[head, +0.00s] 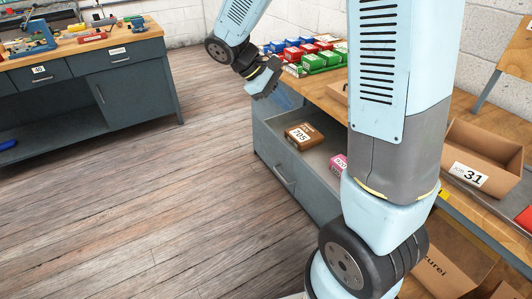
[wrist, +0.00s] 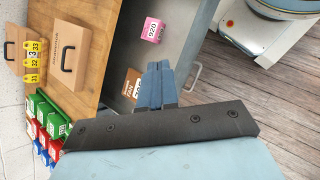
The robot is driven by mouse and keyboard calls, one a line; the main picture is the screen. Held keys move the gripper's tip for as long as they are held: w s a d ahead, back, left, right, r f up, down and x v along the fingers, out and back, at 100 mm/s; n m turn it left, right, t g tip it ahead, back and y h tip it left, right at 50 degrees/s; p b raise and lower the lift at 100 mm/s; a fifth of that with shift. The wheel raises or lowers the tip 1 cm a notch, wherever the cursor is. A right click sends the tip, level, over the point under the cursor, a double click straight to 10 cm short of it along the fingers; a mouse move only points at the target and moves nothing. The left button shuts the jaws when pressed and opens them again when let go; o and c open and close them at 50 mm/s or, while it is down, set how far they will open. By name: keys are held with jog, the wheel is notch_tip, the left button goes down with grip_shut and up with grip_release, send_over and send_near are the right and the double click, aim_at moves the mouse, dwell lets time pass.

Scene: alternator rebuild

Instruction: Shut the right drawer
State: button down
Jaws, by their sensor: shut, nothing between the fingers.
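A grey drawer (head: 281,174) stands open under the wooden bench on the right, its handle on the front. In it lie a brown box marked 705 (head: 303,136) and a pink box (head: 339,165), partly hidden behind my arm. My gripper (head: 264,92) is shut and empty, near the drawer's far end in the head view. In the wrist view my closed fingers (wrist: 160,70) point across the open drawer, over its front edge beside the handle (wrist: 193,76). I cannot tell whether they touch it. The pink box (wrist: 152,30) and brown box (wrist: 132,82) show there too.
Red, blue and green bins (head: 316,57) stand on the right bench top (head: 323,93). A cardboard box marked 31 (head: 482,160) is at the right. A second bench with grey drawers (head: 40,72) stands at the left. The wooden floor (head: 150,200) between is clear.

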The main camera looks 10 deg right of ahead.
jog(key=w+a+f+n+t+h, duration=0.1)
jog(key=w+a+f+n+h, duration=0.25)
jog(key=f, duration=0.25)
jog(key=w+a+f+n+h, duration=0.2)
jog(key=w+a+f, duration=0.15)
jog(key=f, duration=0.35)
jog(key=n+t+h, duration=0.4)
jog(key=n+t, duration=0.2)
jog(key=n, duration=0.2)
send_near(273, 149)
jog(key=shift+m, duration=0.25)
jog(key=x, duration=0.6)
jog(key=shift+d, duration=0.45)
jog(key=shift+w, duration=0.1)
